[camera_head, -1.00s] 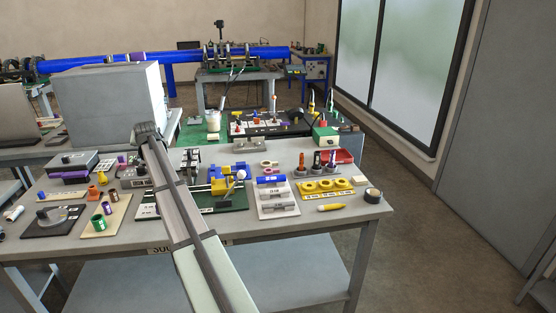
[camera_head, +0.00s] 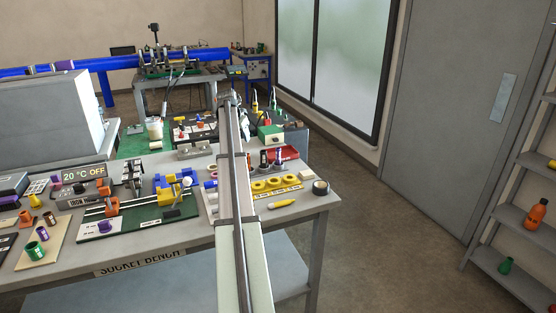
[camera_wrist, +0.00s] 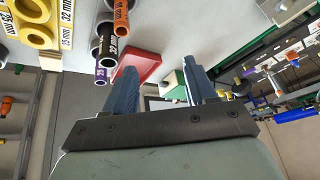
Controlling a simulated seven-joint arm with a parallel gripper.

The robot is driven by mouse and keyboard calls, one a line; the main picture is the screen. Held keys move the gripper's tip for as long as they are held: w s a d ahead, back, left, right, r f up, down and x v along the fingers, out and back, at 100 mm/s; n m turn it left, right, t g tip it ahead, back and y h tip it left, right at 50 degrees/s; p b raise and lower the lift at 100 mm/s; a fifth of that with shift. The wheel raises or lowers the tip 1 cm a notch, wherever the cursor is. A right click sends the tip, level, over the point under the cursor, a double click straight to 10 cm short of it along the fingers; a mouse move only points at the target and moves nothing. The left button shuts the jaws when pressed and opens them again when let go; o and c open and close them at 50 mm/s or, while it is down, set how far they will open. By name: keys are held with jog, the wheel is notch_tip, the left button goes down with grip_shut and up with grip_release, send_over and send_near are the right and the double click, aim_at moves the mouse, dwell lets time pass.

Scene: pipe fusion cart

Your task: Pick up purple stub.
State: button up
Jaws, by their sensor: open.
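In the wrist view, a slim purple piece (camera_wrist: 102,72) with a white marking stands out beside a black pipe piece (camera_wrist: 117,30) and an orange one (camera_wrist: 122,8); it may be the purple stub. A small purple piece (camera_head: 104,226) also sits on the green board in the head view; I cannot tell which is the stub. My gripper (camera_wrist: 160,70) is open and empty between its fingers. The slim purple piece lies left of the left finger, apart from it. In the head view my arm covers part of the bench's right half.
Shelves (camera_head: 520,215) stand at far right.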

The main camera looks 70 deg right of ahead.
jog(key=m+g+y, duration=0.1)
jog(key=m+g, duration=0.1)
send_near(279, 156)
jog(key=shift+w+d+x, duration=0.15)
jog(key=shift+d+x, duration=0.05)
jog(key=shift+x, duration=1.65)
jog(key=shift+w+d+x, duration=0.15)
jog(key=shift+d+x, duration=0.05)
jog(key=shift+x, duration=1.65)
jog(key=shift+w+d+x, duration=0.1)
jog(key=shift+d+x, duration=0.1)
jog(key=shift+x, duration=1.7)
jog(key=shift+r, duration=0.2)
grip_shut()
